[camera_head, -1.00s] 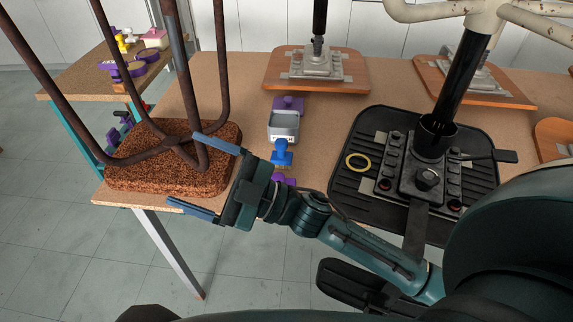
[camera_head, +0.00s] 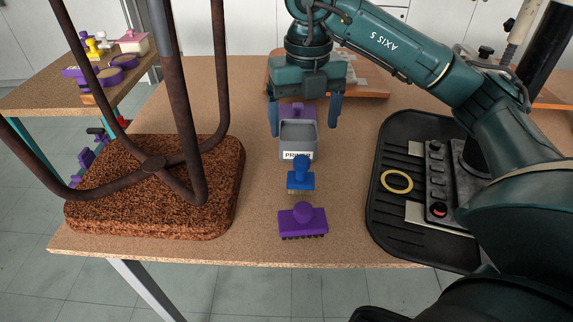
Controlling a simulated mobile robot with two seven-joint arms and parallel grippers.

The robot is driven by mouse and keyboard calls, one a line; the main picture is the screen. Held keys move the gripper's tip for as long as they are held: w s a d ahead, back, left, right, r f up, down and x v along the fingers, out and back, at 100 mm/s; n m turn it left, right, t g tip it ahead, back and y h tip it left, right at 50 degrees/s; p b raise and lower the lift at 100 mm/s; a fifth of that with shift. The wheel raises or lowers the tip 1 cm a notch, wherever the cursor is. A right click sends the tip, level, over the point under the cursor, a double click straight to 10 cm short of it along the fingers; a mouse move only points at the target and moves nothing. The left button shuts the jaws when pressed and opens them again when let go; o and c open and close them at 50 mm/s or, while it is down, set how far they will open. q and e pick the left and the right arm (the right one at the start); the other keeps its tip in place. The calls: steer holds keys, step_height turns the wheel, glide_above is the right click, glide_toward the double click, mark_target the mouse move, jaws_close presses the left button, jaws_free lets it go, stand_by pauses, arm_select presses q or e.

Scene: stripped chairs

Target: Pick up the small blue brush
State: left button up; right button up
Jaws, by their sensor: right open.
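The small blue brush (camera_head: 301,175) stands on the wooden table, handle up and bristles down. It is just in front of a grey container (camera_head: 298,140) whose label seems to read PRIMER. My right gripper (camera_head: 305,114) points downward with its two fingers spread apart. It is above and behind the blue brush in the picture, around the container's far end, with nothing held between the fingers. It is apart from the brush. My left gripper is not in view.
A larger purple brush (camera_head: 303,222) stands in front of the blue one. A rusty metal frame rests on a brown textured cushion (camera_head: 105,195) at the left. A black ribbed mat (camera_head: 395,225) with a yellow ring (camera_head: 397,181) lies at the right.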

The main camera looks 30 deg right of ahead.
mark_target(301, 172)
steer(key=f, duration=0.3)
steer(key=f+b, duration=0.1)
steer(key=f, duration=0.3)
steer(key=shift+s, duration=0.2)
steer(key=shift+w+a+f+b, duration=0.1)
steer(key=shift+f+b, duration=0.05)
steer(key=shift+f, duration=1.35)
steer(key=shift+w+f+b, duration=0.1)
steer(key=shift+f+b, duration=0.05)
steer(key=shift+f, duration=1.35)
steer(key=c, duration=1.1)
